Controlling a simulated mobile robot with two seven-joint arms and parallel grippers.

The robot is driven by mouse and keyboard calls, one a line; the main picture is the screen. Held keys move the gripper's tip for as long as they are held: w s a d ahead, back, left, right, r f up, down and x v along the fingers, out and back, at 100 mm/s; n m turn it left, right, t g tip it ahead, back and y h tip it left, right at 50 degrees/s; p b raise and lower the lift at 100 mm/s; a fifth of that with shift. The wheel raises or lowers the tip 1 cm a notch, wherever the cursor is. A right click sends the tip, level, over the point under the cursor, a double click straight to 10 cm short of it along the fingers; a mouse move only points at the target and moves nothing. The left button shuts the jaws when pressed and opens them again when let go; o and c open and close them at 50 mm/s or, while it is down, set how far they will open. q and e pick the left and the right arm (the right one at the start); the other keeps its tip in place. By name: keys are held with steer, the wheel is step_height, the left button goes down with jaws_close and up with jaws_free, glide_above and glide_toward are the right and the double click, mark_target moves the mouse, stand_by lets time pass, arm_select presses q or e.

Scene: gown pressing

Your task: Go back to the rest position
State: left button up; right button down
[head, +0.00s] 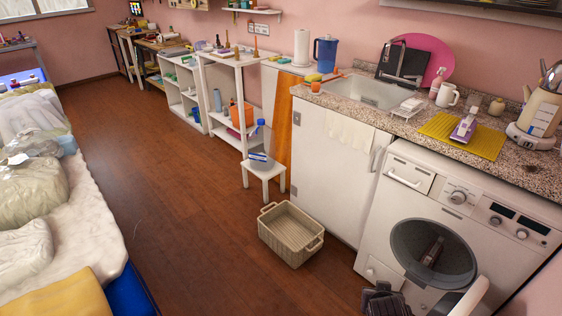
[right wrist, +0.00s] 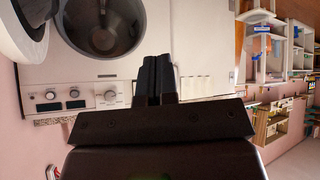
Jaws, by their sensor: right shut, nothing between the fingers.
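My right gripper (head: 383,301) is at the bottom of the head view, in front of the washing machine (head: 398,217). In the right wrist view its two dark fingers (right wrist: 155,80) are together with nothing between them. They appear against the machine's white front, apart from the round drum opening (right wrist: 103,24) and the control panel. My left gripper is not in the head view.
A pale round-edged part (right wrist: 38,32), apparently the machine's open door, stands close by. A beige basket (head: 290,234) and small white stool (head: 264,169) are on the floor. A covered bed (head: 88,222) lines the left. The wooden floor (head: 165,190) between is clear.

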steer(key=s+a+r+n+t+y, duration=0.2)
steer(key=s+r+n+t+y, duration=0.15)
steer(key=s+r+t, duration=0.35)
steer(key=s+f+n+g, duration=0.1)
steer(key=s+f+g, duration=0.2)
steer(key=s, duration=0.8)
steer(key=shift+d+f+g, duration=0.2)
steer(key=shift+f+g, duration=0.2)
steer(key=shift+f, duration=0.45)
